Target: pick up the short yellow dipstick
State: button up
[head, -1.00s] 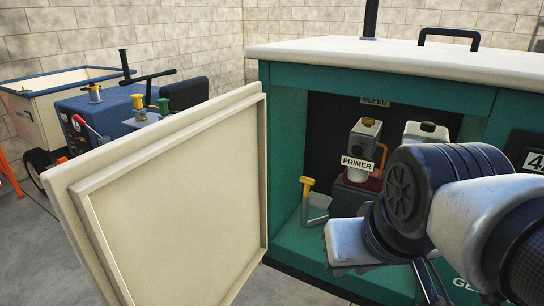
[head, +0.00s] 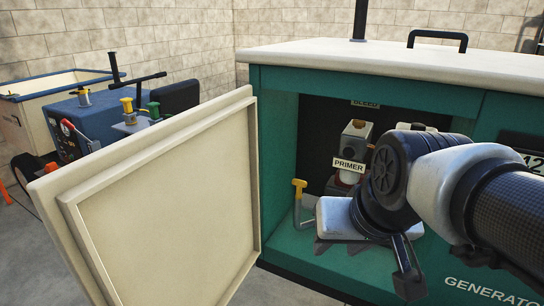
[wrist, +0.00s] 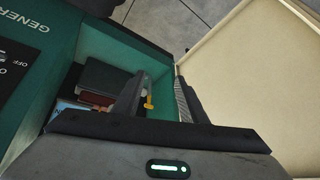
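A yellow T-shaped handle (head: 299,188), which looks like the short dipstick, stands upright at the left inside the open compartment of the green generator (head: 278,150). A pale bent piece shows below it, partly hidden by my gripper. In the wrist view a small yellow handle (wrist: 149,103) shows beside the left finger, partly hidden by it. My gripper (wrist: 160,76) is open, its two fingers apart with nothing held between them. In the head view the gripper's pale body is just right of the handle.
A cream door (head: 165,190) stands open left of the compartment, close to my right finger in the wrist view. A PRIMER label (head: 349,165) and a grey unit (head: 356,133) are deeper inside. A blue machine (head: 90,115) with another yellow handle (head: 127,105) and a green handle (head: 154,110) stands at the left.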

jog(key=w+a+f+m+t+p, duration=0.1)
jog(key=w+a+f+m+p, duration=0.15)
jog(key=w, duration=1.05)
jog(key=m+t+h+p, duration=0.3)
jog(key=t+h+p, duration=0.2)
send_near(297, 191)
jog(key=s+d+f, duration=0.1)
jog(key=s+d, duration=0.1)
jog(key=s, duration=0.2)
notch_tip(297, 191, down, 3)
jog(key=a+n+t+p, duration=0.2)
jog(key=n+t, duration=0.2)
jog(key=t, duration=0.2)
jog(key=shift+m, duration=0.25)
jog(key=b+x, duration=0.1)
jog(key=x, duration=0.7)
jog(key=f+b+x, duration=0.1)
jog(key=x, duration=0.3)
jog(key=shift+w+b, duration=0.2)
jog(key=shift+b, duration=0.1)
jog(key=x, duration=0.1)
jog(key=b+x, duration=0.1)
jog(key=x, duration=0.2)
jog(key=shift+w+d+f, duration=0.25)
jog(key=shift+w+d, duration=0.05)
jog(key=shift+d, duration=0.15)
jog(key=shift+w+r, duration=0.1)
jog(key=shift+w, duration=0.2)
grip_shut()
